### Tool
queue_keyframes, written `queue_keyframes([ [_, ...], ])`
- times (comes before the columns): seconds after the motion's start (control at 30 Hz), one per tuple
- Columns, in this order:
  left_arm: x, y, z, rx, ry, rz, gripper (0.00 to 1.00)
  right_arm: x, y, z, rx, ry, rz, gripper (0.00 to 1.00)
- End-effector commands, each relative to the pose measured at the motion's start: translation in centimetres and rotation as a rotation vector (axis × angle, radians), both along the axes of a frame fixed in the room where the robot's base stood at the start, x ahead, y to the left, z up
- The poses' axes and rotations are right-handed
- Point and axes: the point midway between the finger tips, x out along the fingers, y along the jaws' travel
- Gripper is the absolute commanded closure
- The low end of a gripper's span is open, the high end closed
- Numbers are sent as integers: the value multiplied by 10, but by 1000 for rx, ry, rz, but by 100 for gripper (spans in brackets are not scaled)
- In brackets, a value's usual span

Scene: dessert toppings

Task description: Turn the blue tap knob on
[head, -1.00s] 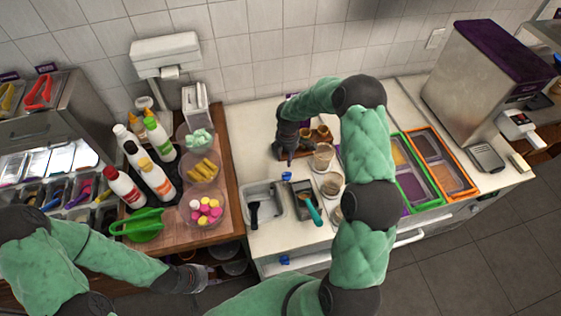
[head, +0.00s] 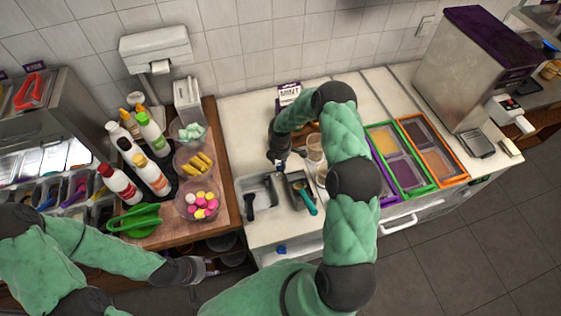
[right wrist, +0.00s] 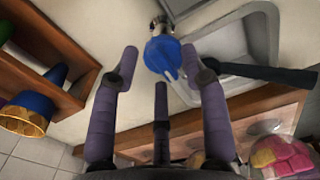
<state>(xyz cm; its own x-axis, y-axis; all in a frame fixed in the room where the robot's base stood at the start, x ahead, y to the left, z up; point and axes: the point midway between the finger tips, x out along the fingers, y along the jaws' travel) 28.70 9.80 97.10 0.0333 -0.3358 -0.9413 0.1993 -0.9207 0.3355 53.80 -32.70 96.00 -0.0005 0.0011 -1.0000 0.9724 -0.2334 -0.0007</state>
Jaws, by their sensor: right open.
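The blue tap knob (right wrist: 163,57) sits on a short metal stem beside the sink (right wrist: 225,52) in the right wrist view. My right gripper (right wrist: 165,70) is open, with its purple fingers on either side of the knob; contact is not clear. In the head view, my right gripper (head: 279,162) is behind the sink (head: 241,205), partly hidden by my arm. A small blue knob (head: 281,250) shows on the counter front there; I cannot tell if it is the same one. My left gripper (head: 208,269) is low by the wooden counter, too small to read.
A black utensil (right wrist: 262,72) lies across the sink. A dark container with a teal-handled scoop (head: 306,200) stands right of it. Bottles (head: 152,174) and topping bowls (head: 197,205) crowd the wooden counter. Framed topping trays (head: 411,185) are at right.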

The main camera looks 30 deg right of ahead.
Motion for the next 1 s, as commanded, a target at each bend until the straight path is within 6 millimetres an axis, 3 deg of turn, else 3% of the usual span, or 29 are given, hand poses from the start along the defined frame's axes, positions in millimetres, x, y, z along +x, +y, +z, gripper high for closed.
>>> queue_keyframes([
  [0.17,0,0,0,0,0,0,60,0,0,0,0,0,0,55],
  [0.3,0,0,0,0,0,0,60,0,0,0,0,0,0,94],
  [0.33,0,0,0,0,0,0,60,0,0,0,0,0,0,100],
  [0.67,0,0,-4,0,0,0,60,0,-1,0,-1,-1,-16,100],
  [1.0,0,0,-32,0,0,0,60,0,-2,-4,-2,-2,-194,100],
])
